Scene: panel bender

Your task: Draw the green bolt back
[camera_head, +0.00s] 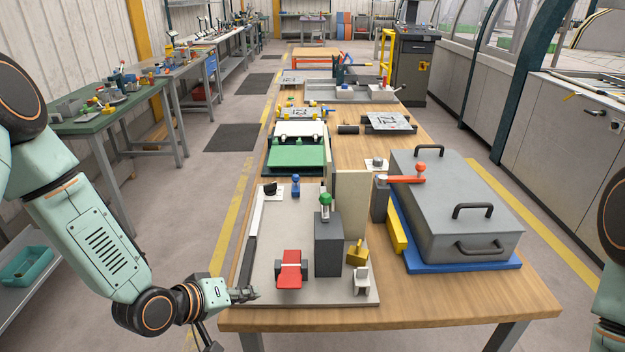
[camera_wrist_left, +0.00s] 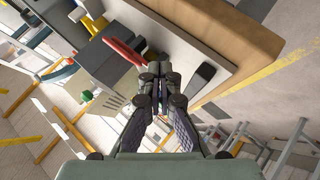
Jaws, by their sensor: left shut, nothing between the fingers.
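The green bolt's round green knob (camera_head: 326,199) stands upright at the top of a dark grey block (camera_head: 328,245) on the light grey board (camera_head: 325,292). The rest of the bolt is hard to make out. A small green spot (camera_wrist_left: 86,96), probably the same knob, shows in the left wrist view. My left gripper (camera_head: 250,294) is at the board's front left edge, well to the left of and below the knob, apart from it. Its fingers (camera_wrist_left: 155,76) are shut and empty in the left wrist view. My right gripper is out of view.
A red lever (camera_head: 290,267) stands between my left gripper and the block. A yellow piece (camera_head: 357,252) and a tan upright panel (camera_head: 348,205) are right of the block. A grey lidded case (camera_head: 455,205) and an orange-handled lever (camera_head: 405,179) lie further right.

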